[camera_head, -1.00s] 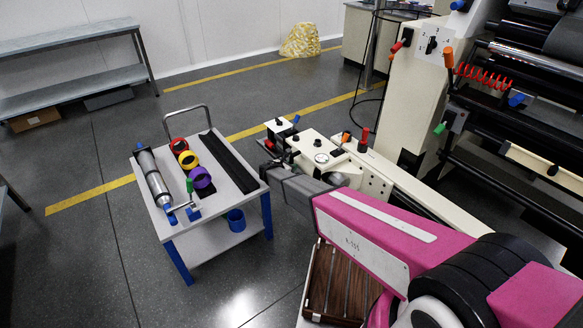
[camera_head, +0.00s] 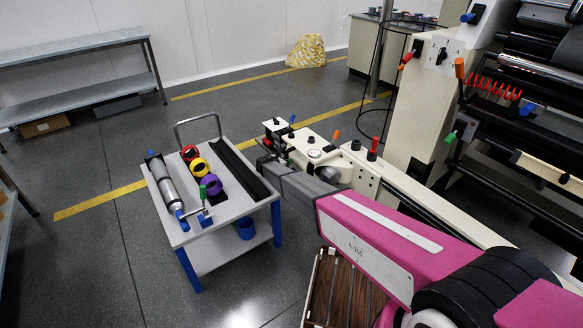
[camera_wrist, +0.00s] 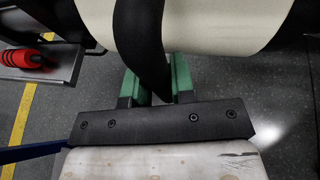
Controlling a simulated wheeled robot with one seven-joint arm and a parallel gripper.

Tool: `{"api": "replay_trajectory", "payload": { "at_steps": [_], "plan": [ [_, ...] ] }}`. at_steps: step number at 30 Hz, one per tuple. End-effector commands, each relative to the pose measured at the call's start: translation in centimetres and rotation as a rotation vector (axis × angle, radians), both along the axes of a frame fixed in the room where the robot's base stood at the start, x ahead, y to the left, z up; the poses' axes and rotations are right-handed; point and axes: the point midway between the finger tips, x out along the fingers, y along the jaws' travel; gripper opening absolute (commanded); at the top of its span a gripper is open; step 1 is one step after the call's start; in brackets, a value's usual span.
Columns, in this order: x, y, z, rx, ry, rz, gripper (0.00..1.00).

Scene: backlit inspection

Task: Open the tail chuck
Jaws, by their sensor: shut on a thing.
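In the wrist view, my gripper (camera_wrist: 159,84) has green fingers on both sides of a curved black lever (camera_wrist: 140,30) and is shut on it. The lever runs up in front of a smooth cream, rounded body (camera_wrist: 205,22). In the head view, a cream chuck unit (camera_head: 318,145) with black knobs, a dial and an orange-tipped handle (camera_head: 336,135) sits at the left end of a long cream beam (camera_head: 440,208). The grey end of my arm lies against its near side, and my fingers are hidden there. I cannot make out the chuck jaws.
A cart (camera_head: 247,207) stands close to the left of the unit, carrying a silver roller (camera_head: 167,187), coloured rings and a black channel. A red-topped knob (camera_head: 373,148) stands on the beam. A wood-slatted box (camera_head: 335,290) is below my arm.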

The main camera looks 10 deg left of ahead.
Motion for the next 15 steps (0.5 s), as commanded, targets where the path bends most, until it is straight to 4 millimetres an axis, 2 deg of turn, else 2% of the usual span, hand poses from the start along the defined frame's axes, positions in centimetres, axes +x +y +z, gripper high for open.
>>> {"api": "replay_trajectory", "payload": {
  "at_steps": [7,8,9,10,15],
  "plan": [
    [-0.18,-0.18,-0.05,0.0,0.002,-0.004,0.0],
    [-0.2,-0.2,-0.04,0.0,0.002,-0.004,0.3],
    [-0.21,-0.2,-0.05,0.0,0.002,-0.004,0.43],
    [-0.21,-0.2,-0.04,0.0,0.002,-0.004,0.48],
    [-0.2,-0.21,-0.02,0.0,0.001,-0.004,0.48]
  ]
}}
